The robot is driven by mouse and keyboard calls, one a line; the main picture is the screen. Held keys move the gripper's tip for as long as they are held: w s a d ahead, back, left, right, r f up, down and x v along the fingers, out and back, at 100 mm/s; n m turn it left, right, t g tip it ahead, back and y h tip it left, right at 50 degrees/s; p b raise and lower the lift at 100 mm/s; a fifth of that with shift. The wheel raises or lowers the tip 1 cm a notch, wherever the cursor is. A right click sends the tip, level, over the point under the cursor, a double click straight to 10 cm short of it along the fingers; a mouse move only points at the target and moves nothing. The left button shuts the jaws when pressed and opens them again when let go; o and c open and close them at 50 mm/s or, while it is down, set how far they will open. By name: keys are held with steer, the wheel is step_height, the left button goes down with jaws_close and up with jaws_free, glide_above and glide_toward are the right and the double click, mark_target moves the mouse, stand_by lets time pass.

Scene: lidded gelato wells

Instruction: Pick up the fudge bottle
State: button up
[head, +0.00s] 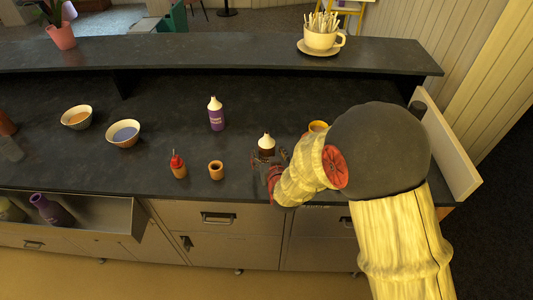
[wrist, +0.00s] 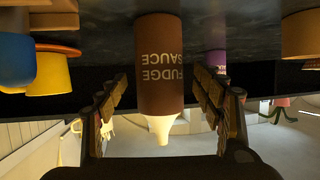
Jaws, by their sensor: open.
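The fudge bottle (head: 266,145) is dark brown with a pale nozzle and stands upright on the dark counter. In the wrist view, which is upside down, the fudge bottle (wrist: 160,65) shows its "FUDGE SAUCE" label. My gripper (head: 268,163) is at the bottle's near side, partly overlapping it in the head view. In the wrist view my gripper (wrist: 160,88) is open, with one finger on each side of the bottle. Gaps show between the fingers and the bottle.
A purple bottle (head: 216,116) stands behind to the left. A red-topped bottle (head: 178,168) and a small orange-brown cup (head: 216,170) stand left of my gripper. A yellow cup (head: 318,126) is close on the right. Two bowls (head: 123,134) sit farther left. A raised shelf (head: 200,54) runs behind.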

steer(key=shift+x, duration=1.35)
steer(key=shift+f, duration=0.1)
steer(key=shift+c, duration=1.3)
steer(key=c, duration=1)
